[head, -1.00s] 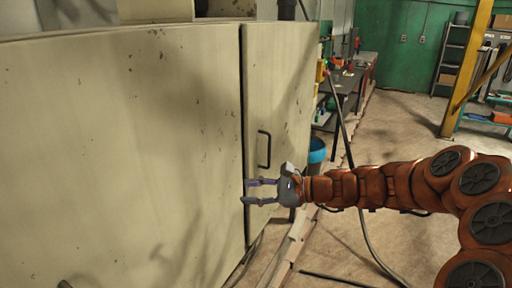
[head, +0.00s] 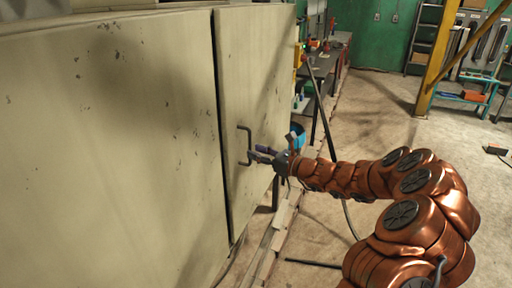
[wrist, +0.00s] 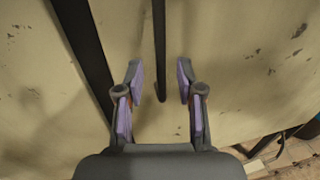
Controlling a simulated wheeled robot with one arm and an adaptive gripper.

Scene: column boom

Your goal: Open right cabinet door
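The right cabinet door (head: 262,80) is a worn beige panel and looks closed. A dark gap (head: 219,110) separates it from the wide left panel (head: 110,150). Its dark bar handle (head: 250,140) stands upright near that gap. My gripper (head: 256,154) is at the handle's lower part. In the wrist view, my gripper (wrist: 159,76) is open, with one purple-padded finger on each side of the handle (wrist: 160,45). Space shows between the bar and both fingers. How deep the bar sits between the fingers is hard to tell.
A blue bucket (head: 298,134) and a workbench (head: 322,65) stand beyond the cabinet's right side. A yellow post (head: 437,60) and a shelf (head: 462,98) are farther back. The concrete floor (head: 380,115) right of the cabinet is mostly open, with a dark hose curving across it.

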